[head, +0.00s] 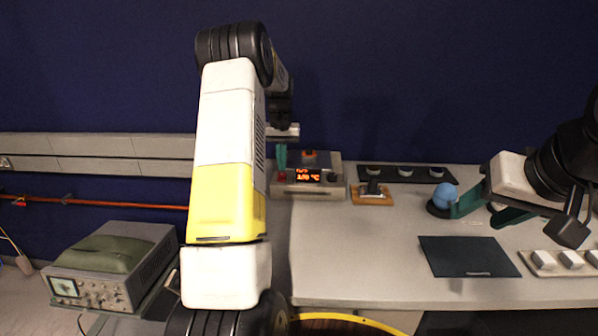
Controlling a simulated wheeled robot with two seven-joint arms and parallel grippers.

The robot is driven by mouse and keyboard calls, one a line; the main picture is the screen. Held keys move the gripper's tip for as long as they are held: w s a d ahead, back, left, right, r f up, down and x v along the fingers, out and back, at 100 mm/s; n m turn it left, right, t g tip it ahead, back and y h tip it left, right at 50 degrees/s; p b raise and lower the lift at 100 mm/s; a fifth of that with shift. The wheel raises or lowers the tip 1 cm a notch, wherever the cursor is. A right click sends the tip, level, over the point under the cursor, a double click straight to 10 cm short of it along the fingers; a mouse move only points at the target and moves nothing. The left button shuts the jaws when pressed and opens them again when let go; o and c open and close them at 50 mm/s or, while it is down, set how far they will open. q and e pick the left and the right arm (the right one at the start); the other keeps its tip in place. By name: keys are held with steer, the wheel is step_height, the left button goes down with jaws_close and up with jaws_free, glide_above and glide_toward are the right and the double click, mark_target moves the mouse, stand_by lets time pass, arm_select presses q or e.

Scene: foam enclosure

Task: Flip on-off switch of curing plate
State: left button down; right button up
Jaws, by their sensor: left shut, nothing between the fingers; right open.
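The curing plate (318,190) is a grey box at the back left of the bench, with a lit red display, a dark knob at its right and a small red switch (283,177) at the front left. My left gripper (281,158) is shut and empty, its teal fingers pointing down just above the red switch. I cannot tell whether they touch it, or which way the switch is set. My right gripper (483,208) is open at the right, with one teal finger close to a blue ball (446,194) on a dark base.
My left arm covers the bench's left end. Right of the plate are a small orange-based stand (372,198) and a black strip with several white round pieces (406,174). A dark mat (467,256) lies at the front right. The bench (350,260) is clear at front centre.

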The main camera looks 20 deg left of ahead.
mark_target(282, 174)
arm_select(q)
steer(key=shift+f, duration=0.85)
stand_by(0.3)
steer(key=shift+r, duration=3.5)
